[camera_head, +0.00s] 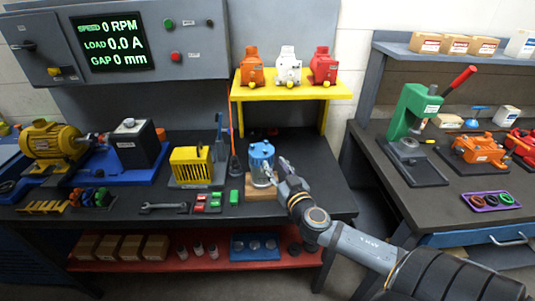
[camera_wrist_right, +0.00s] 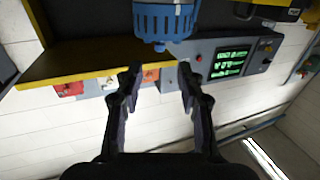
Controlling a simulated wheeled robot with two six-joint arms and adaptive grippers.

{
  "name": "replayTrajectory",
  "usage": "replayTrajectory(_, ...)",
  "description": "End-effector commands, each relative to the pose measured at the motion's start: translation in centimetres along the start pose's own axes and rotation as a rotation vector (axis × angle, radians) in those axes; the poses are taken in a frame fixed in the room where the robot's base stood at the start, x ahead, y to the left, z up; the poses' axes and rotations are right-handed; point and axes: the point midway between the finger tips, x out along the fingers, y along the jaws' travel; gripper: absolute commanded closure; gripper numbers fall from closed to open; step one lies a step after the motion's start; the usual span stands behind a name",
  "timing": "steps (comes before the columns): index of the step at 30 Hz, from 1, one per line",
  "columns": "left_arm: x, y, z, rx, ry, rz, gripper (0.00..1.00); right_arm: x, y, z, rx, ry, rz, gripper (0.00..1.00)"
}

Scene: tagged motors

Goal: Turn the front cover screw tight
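A blue and silver motor (camera_head: 262,160) stands upright on a wooden block (camera_head: 264,193) near the front of the middle bench. Its ribbed blue end also shows at the top of the right wrist view (camera_wrist_right: 165,18), with a small round blue part below it. I cannot make out the front cover screw. My right gripper (camera_head: 284,167) is just right of the motor in the head view. In the right wrist view its fingers (camera_wrist_right: 160,75) are apart with nothing between them, below the blue end. I cannot tell whether it touches the motor. My left gripper is not in view.
A yellow shelf (camera_head: 290,91) with orange, white and red motors stands behind. A yellow cage (camera_head: 191,167), a wrench (camera_head: 163,207) and small red and green blocks (camera_head: 208,200) lie to the left. A green press (camera_head: 414,115) stands on the right bench.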

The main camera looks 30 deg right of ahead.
Motion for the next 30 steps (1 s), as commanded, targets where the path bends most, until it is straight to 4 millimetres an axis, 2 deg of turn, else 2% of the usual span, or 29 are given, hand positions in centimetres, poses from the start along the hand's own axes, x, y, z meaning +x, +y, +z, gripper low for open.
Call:
replayTrajectory(3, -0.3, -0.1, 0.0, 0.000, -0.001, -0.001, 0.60, 2.6, 0.0, -0.3, 0.010, 0.004, 0.004, 0.62)
replayTrajectory(9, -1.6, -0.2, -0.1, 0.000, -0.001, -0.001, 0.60, 6.0, 0.1, -0.4, 0.004, 0.000, 0.005, 0.62)
replayTrajectory(13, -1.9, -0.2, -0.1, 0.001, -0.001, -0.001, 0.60, 7.1, 0.1, -0.2, 0.001, 0.000, 0.003, 0.62)
replayTrajectory(21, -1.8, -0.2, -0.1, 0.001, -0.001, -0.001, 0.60, 7.3, 0.0, 0.0, -0.001, 0.000, 0.001, 0.62)
replayTrajectory(23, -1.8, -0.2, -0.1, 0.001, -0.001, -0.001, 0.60, 7.3, 0.0, 0.0, -0.001, 0.000, 0.001, 0.67)
replayTrajectory(30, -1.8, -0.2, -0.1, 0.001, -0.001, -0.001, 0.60, 7.3, 0.1, 0.0, -0.001, -0.001, 0.002, 1.00)
